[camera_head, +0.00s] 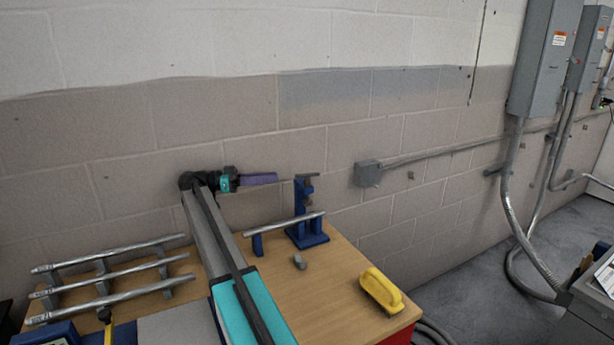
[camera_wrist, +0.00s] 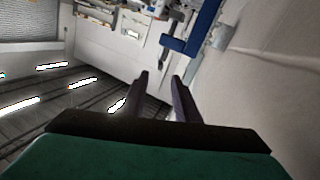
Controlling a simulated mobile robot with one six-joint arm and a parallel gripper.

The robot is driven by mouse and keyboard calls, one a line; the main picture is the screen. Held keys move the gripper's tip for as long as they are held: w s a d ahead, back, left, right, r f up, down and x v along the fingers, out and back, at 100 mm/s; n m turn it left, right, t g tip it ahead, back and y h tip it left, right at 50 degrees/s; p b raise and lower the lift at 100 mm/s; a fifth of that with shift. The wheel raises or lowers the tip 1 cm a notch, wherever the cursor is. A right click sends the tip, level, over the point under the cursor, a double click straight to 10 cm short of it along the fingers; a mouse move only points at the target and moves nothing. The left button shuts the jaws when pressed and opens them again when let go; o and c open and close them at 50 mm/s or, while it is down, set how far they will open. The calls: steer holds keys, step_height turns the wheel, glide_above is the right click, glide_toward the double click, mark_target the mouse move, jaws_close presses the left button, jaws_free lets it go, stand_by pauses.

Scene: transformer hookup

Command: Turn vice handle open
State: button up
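The blue vice (camera_head: 306,229) stands upright at the back right of the wooden table. A short dark bar at its top (camera_head: 306,176) looks like the vice handle. A grey pipe (camera_head: 290,222) lies across its lower part and a small blue support (camera_head: 257,245). My gripper (camera_head: 273,178) is left of the vice top, apart from it, its purple fingers pointing right. In the wrist view, the fingers (camera_wrist: 161,78) stand apart with nothing between them. A blue part, likely of the vice (camera_wrist: 205,28), shows at upper right there; the handle is not clear in that view.
Several long pipes (camera_head: 113,275) lie on a rack at the left. A yellow handled block (camera_head: 381,290) sits near the table's right edge. A small grey cylinder (camera_head: 299,262) stands on the wooden table (camera_head: 330,285). A block wall (camera_head: 240,130) is close behind.

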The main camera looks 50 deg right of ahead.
mark_target(309, 176)
steer(key=p+x, duration=0.3)
steer(key=x, duration=1)
steer(key=shift+s+d+p, duration=0.15)
steer(key=shift+d+p, duration=0.15)
steer(key=shift+p, duration=0.05)
steer(key=shift+f, duration=0.1)
jaws_close()
